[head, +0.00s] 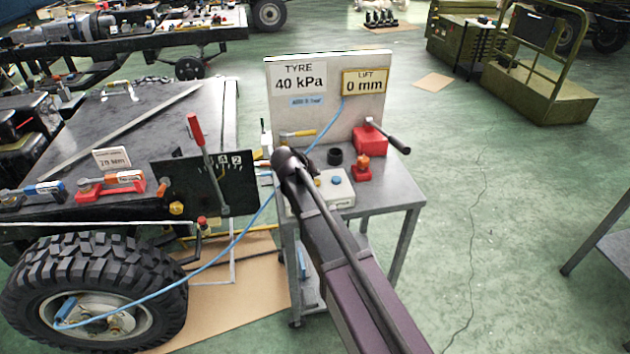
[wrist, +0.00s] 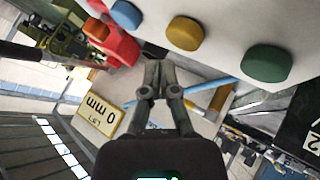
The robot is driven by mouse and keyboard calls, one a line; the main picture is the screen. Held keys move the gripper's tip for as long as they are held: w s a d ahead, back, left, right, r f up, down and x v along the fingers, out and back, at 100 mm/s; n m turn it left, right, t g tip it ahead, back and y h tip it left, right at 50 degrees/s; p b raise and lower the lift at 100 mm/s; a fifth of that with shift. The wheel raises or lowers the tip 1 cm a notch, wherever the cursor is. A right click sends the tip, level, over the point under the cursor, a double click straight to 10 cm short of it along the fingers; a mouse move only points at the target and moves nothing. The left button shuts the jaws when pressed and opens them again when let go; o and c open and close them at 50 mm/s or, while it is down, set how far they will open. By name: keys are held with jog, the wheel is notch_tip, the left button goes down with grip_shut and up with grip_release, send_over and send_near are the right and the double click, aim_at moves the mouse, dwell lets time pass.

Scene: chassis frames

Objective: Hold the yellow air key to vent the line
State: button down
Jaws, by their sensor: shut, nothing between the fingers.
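The yellow air key (wrist: 184,33) is a rounded button on a pale key box, between a blue key (wrist: 126,15) and a green key (wrist: 267,63) in the wrist view. The pale box (head: 341,194) sits on the grey stand in the head view, partly covered by my gripper (head: 312,184). My gripper is shut and empty; in the wrist view its fingertips (wrist: 159,62) appear just below and left of the yellow key. I cannot tell whether they touch it. The sign board (head: 329,110) reads TYRE 40 kPa and LIFT 0 mm.
A red block with a dark lever (head: 370,138), a small red piece (head: 362,170) and a black cup (head: 335,156) stand beside the box. A blue hose (head: 222,251) runs to the wheel (head: 95,292). A red-handled lever (head: 197,130) rises at left.

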jog(key=shift+r+p, duration=2)
jog(key=shift+r, duration=0.25)
jog(key=s+d+f+m+g+y, duration=0.1)
jog(key=s+d+g, duration=0.3)
jog(key=s+d, duration=0.7)
jog(key=s+d+f+m+g+y+p, duration=0.1)
jog(key=s+d+f+g+y, duration=0.2)
jog(key=s+d, duration=0.9)
jog(key=shift+s+m+g+y, duration=0.3)
jog(key=shift+s+g+y, duration=0.1)
jog(key=shift+s, duration=0.85)
